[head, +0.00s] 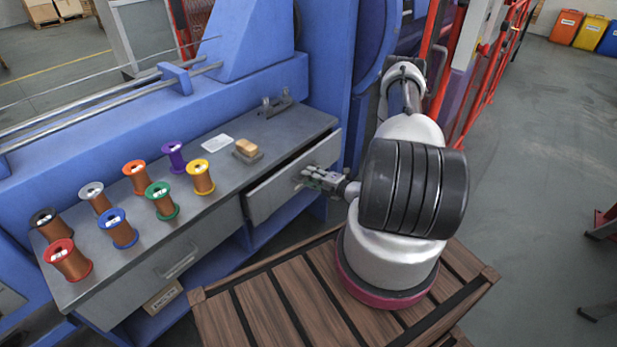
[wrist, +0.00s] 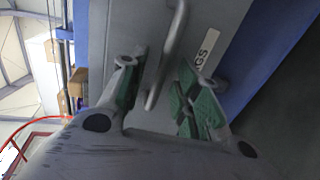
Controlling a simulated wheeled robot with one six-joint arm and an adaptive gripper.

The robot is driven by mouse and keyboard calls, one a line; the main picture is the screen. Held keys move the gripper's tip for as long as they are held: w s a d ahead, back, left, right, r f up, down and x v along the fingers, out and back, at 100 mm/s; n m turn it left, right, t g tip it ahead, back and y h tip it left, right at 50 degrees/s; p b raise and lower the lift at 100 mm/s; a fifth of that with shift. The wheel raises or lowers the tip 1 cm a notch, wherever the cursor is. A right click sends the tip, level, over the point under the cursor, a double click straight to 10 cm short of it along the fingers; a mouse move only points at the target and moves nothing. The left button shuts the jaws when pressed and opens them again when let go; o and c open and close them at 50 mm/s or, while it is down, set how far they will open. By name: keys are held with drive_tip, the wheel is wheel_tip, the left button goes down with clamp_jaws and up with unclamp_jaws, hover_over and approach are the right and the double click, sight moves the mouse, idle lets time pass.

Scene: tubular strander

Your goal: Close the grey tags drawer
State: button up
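The grey tags drawer (head: 272,197) is under the right end of the grey bench in the head view, and it stands partly pulled out, with a dark gap behind its front's top edge. In the wrist view its grey front (wrist: 222,22) fills the upper middle, with a white label (wrist: 207,47) reading "GS", the rest hidden. Its bar handle (wrist: 172,45) runs between the fingers. My gripper (head: 312,178) is at the drawer front. In the wrist view my gripper (wrist: 162,88) has its green-padded fingers apart, one on each side of the handle, the left one closer.
Several wire spools (head: 160,200) stand on the bench (head: 225,180), with a white card (head: 217,144) and a small block on a holder (head: 246,150) near the drawer. Another drawer (head: 180,262) sits to the left. A slatted wooden platform (head: 290,300) lies in front.

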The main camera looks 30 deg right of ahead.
sight(300, 171)
drive_tip(key=shift+x, duration=0.75)
clamp_jaws()
drive_tip(key=x, duration=0.2)
drive_tip(key=r+x, duration=0.1)
drive_tip(key=x, duration=0.1)
drive_tip(key=shift+w+a+f, duration=0.1)
drive_tip(key=shift+w, duration=0.15)
